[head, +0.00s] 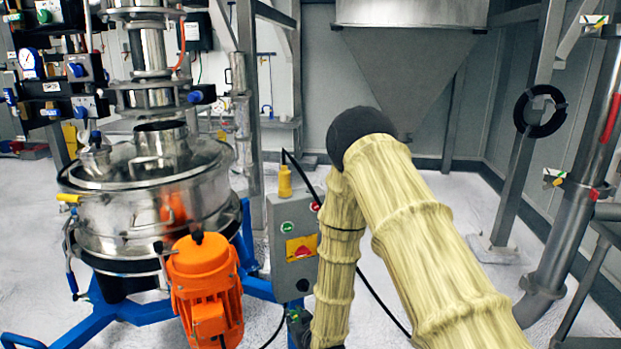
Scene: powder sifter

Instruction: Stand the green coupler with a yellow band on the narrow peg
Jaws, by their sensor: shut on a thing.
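My forearm, in a pale yellow sleeve, runs down from the dark elbow to the bottom edge of the head view. I see no green coupler with a yellow band and no narrow peg.
A steel sifter (150,195) with an orange motor (203,290) stands on a blue frame (130,312) at left. A grey control box (290,240) with a yellow object (285,181) above it is close to my forearm. A steel hopper (410,75) hangs behind. Pipes stand right.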

